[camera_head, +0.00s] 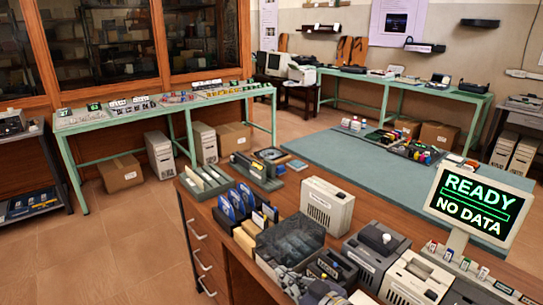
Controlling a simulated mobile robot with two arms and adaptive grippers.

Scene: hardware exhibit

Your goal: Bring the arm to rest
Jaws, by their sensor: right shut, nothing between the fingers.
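My right gripper (321,291) shows only as a small dark shape at the bottom edge, in front of the wooden counter's crowded devices. It is shut and holds nothing. Its outline is hard to tell from the dark items around it, and I cannot tell whether it touches any of them. The rest of my right arm is not clearly visible. My left gripper and left arm are not in view.
The wooden counter (235,282) carries a grey bin (289,240), a beige console (326,205), several drives and a READY / NO DATA screen (480,205). A blue-green mat (345,160) is mostly bare. Open floor (110,245) lies left.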

